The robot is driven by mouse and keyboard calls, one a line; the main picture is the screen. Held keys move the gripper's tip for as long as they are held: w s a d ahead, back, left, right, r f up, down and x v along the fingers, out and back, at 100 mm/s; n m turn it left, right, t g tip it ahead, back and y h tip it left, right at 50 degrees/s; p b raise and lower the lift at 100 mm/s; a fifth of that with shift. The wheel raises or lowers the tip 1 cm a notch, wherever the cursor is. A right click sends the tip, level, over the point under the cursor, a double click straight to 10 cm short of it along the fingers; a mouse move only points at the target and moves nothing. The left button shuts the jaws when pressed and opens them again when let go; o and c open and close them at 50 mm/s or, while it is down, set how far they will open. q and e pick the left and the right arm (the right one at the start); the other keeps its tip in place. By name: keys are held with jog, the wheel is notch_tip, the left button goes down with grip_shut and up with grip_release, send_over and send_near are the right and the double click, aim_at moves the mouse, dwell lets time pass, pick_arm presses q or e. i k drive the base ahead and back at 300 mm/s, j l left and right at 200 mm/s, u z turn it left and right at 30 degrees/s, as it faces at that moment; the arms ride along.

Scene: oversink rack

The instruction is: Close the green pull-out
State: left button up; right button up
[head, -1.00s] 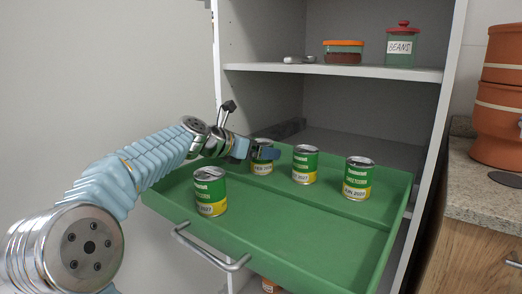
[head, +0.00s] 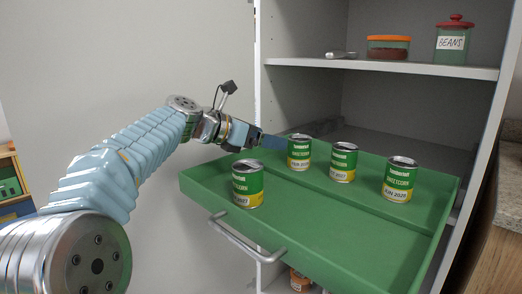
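The green pull-out (head: 345,233) is a shallow tray standing out from the cabinet, with a metal bar handle (head: 246,239) on its front. Several green and yellow sweetcorn cans stand upright in it: one at the front left (head: 248,187), and a back row with a left can (head: 299,154), a middle can (head: 343,163) and a right can (head: 398,182). My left gripper (head: 272,143) is over the tray's back left, its blue fingers pointing right, close to the left back can. I cannot tell whether they touch it or how far they are apart. My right gripper is out of view.
The cabinet shelf (head: 390,70) above holds an orange-lidded container (head: 388,47), a red-lidded beans jar (head: 453,40) and a metal utensil (head: 340,55). A counter (head: 507,185) stands at the right. Another can (head: 300,281) shows below the tray. The tray's front right is bare.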

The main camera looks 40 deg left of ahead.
aim_at(347, 237)
jog(key=k+j, duration=0.7)
jog(key=k, duration=0.2)
